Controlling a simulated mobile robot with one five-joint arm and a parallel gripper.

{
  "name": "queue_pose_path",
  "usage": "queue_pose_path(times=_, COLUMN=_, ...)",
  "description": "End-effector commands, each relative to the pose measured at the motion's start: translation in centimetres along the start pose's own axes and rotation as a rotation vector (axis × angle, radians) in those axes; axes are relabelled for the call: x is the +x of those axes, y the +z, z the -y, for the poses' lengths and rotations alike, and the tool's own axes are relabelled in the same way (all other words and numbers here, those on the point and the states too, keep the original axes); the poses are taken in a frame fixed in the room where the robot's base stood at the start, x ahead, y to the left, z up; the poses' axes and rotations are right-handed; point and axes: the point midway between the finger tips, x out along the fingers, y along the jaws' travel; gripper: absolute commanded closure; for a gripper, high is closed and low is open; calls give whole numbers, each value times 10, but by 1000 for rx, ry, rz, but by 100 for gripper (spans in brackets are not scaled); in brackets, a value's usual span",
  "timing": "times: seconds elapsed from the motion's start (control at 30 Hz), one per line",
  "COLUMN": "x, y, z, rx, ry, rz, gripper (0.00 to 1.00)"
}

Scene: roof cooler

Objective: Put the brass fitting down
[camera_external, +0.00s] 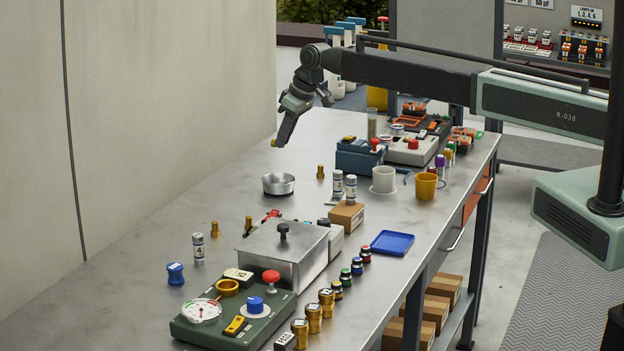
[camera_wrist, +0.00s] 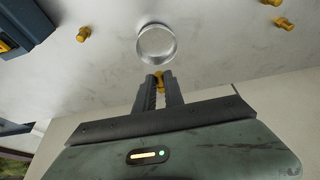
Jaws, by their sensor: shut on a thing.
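My gripper (camera_external: 277,140) points down above the bench, left of centre in the external view. It is shut on a small brass fitting (camera_external: 273,143), whose tip shows at the jaw ends. In the wrist view the brass fitting (camera_wrist: 158,77) sits between the two dark fingers of my gripper (camera_wrist: 159,80). A round metal dish (camera_external: 278,184) stands on the bench below; it also shows just beyond the fingertips in the wrist view (camera_wrist: 156,46). Other brass fittings stand on the bench: one right of the dish (camera_external: 320,172), others nearer the front (camera_external: 214,229) (camera_external: 248,223).
A blue box (camera_external: 360,158), white cup (camera_external: 383,179) and yellow mug (camera_external: 426,186) stand right of the dish. A metal box (camera_external: 283,258) and green panel (camera_external: 234,320) fill the front. The bench (camera_external: 225,185) is bare left of the dish, beside the wall.

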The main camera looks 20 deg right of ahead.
Motion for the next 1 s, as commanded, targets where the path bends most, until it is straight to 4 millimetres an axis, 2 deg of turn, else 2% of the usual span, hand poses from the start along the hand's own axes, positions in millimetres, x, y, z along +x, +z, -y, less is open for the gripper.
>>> queue_pose_path(times=0.17, x=15, y=6, z=0, rx=0, ry=0, rz=0, gripper=100)
queue_pose_path(times=0.8, x=95, y=39, z=0, rx=0, ry=0, rz=0, gripper=100)
queue_pose_path(times=1.0, x=102, y=42, z=0, rx=0, ry=0, rz=0, gripper=100)
